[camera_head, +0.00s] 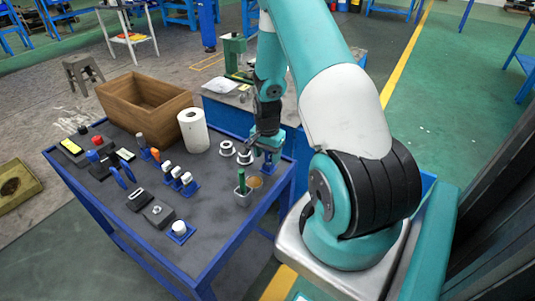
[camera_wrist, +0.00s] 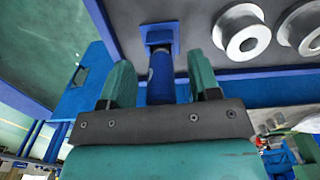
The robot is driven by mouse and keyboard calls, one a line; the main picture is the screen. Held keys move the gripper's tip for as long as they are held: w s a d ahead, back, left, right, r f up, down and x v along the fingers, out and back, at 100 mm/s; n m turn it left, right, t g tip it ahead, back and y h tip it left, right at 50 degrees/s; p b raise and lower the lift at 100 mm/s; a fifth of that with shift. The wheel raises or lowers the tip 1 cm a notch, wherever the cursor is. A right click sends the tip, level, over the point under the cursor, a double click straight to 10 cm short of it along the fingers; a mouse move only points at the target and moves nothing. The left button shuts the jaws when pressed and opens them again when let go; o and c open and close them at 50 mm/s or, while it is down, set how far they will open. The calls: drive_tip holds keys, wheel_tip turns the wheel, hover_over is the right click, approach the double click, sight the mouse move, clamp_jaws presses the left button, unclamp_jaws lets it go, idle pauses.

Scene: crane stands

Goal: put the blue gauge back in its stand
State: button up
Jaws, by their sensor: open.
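In the wrist view, a dark blue cylinder (camera_wrist: 160,78), which looks like the blue gauge, lies between the two teal fingers of my gripper (camera_wrist: 160,64). Gaps show on both sides of it, so the fingers are open around it. Its far end meets a square blue stand (camera_wrist: 158,32) on the dark table top; I cannot tell how deep it sits. In the head view, my gripper (camera_head: 268,148) is low over the table's right edge, and the blue stand (camera_head: 268,165) shows partly below it. My gripper hides most of the gauge there.
Two pale metal rings (camera_head: 227,148) lie left of my gripper. A paper roll (camera_head: 193,130), a wooden box (camera_head: 140,100) and several small tools stand further left on the blue-edged table (camera_head: 215,222).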

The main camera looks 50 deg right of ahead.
drive_tip(key=shift+r, duration=0.15)
drive_tip(key=shift+r+p, duration=1.95)
drive_tip(key=shift+r, duration=0.5)
wheel_tip(320, 180, up, 17)
drive_tip(key=b, duration=0.2)
drive_tip(key=s+a+r+n+y, duration=0.1)
drive_tip(key=a+r+n, duration=0.25)
drive_tip(key=a, duration=0.45)
drive_tip(key=a+r+n+t, duration=0.1)
drive_tip(key=a+r+n, duration=0.1)
drive_tip(key=a+n, duration=0.45)
drive_tip(key=s+a+r+n+y, duration=0.1)
drive_tip(key=a+r+n, duration=0.15)
drive_tip(key=a, duration=0.75)
drive_tip(key=s+a+r+n+g+y, duration=0.1)
drive_tip(key=s+a+r+n+y, duration=0.1)
drive_tip(key=s+a+n, duration=0.9)
drive_tip(key=shift+s+a+r, duration=0.35)
drive_tip(key=shift+s+a, duration=0.75)
